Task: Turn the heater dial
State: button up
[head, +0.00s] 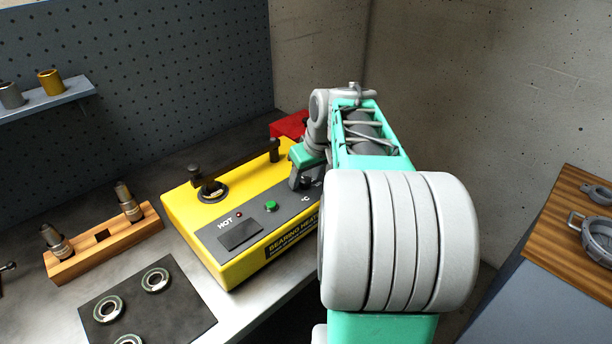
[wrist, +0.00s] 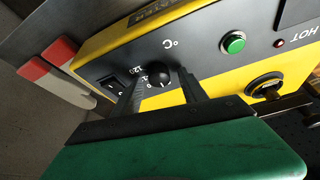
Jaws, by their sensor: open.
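The heater dial (wrist: 159,76) is a round black knob on the grey front panel of the yellow bearing heater (head: 240,261), beside the °C mark. In the wrist view, my gripper (wrist: 163,80) is open, with one finger on each side of the dial. Whether either finger touches it cannot be told. In the head view, my gripper (head: 303,181) is at the right end of the heater panel and hides the dial. The heater also shows in the wrist view (wrist: 110,40).
A green button (head: 270,206) and a small red HOT lamp (head: 239,214) share the panel; a black switch (wrist: 111,84) is beside the dial. A wooden block with pegs (head: 85,262) and a dark mat (head: 180,310) with bearings lie left. A red object (head: 287,126) stands behind the heater.

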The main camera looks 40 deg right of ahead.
grip_shut()
dwell(0.5)
